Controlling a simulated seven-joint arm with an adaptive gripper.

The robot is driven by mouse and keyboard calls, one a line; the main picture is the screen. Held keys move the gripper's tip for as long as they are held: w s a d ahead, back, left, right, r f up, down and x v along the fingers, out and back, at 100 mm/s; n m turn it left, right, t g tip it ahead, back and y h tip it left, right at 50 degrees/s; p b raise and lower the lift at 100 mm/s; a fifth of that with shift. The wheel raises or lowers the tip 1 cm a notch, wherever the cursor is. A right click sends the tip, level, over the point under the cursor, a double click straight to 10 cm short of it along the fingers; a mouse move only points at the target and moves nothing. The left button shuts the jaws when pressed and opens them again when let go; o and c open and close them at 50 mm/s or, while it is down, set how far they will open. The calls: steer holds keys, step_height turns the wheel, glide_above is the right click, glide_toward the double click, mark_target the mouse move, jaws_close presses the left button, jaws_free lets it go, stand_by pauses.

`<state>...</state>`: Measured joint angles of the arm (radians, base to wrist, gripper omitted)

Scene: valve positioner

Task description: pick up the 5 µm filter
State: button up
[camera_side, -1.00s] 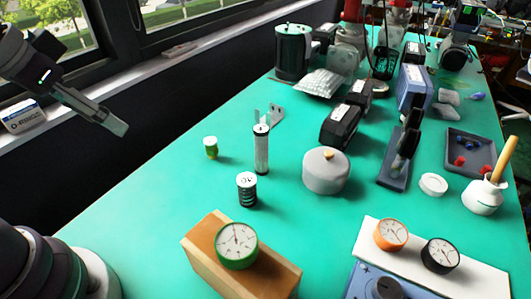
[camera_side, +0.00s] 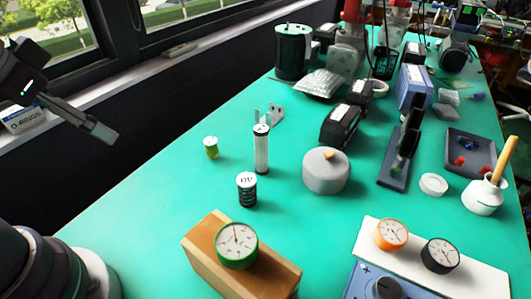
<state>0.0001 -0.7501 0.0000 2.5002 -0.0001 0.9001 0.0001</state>
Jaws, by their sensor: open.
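Three small cylinders stand upright on the green table (camera_side: 150,225). One is a tall white cylinder with a dark cap (camera_side: 261,150). One is a shorter black ribbed cylinder with a white marked top (camera_side: 247,190). One is a small yellow-green cylinder with a white top (camera_side: 211,147). Their markings are too small to read, so I cannot tell which is the 5 µm filter. My gripper (camera_side: 104,132) is at the upper left, above and left of all three, open, with nothing seen in it.
A wooden block with a green-rimmed gauge (camera_side: 237,244) stands in front. A grey lidded pot (camera_side: 326,171) is right of the tall cylinder, with a metal bracket (camera_side: 270,115) behind it. A dark tray (camera_side: 470,150) lies at right. Table left of the cylinders is clear.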

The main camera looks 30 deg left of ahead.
steer(key=shift+o, duration=0.8)
steer(key=m+g+h, duration=0.1)
steer(key=m, duration=0.3)
glide_toward(259, 129)
steer(key=f, duration=0.1)
steer(key=x, duration=1)
steer(key=shift+w+d+f, duration=0.1)
steer(key=shift+w+f, duration=0.2)
jaws_close()
